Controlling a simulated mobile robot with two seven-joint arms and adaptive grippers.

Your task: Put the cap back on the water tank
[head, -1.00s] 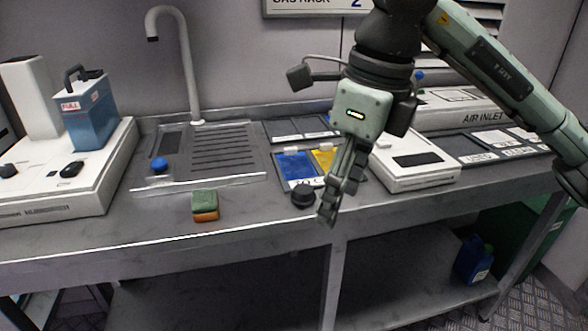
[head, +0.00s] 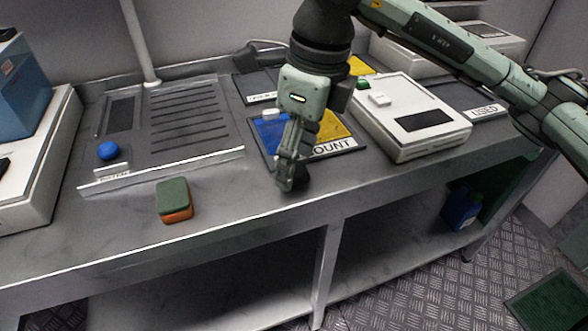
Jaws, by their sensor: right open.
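The blue water tank (head: 18,92) stands at the left edge of the head view, on a white machine, and is partly cut off. My right gripper (head: 291,183) is open, pointing down over the front part of the bench, at the near edge of the blue and yellow mat. A dark round shape shows at its fingertips. I cannot tell whether this is the black cap or only the fingers. My left gripper is not in view.
A green and orange sponge (head: 174,201) lies near the bench's front edge. A sink drainer with a blue knob (head: 108,151) is behind it. A white device (head: 412,117) sits to the right. A blue jug (head: 461,208) stands on the lower shelf.

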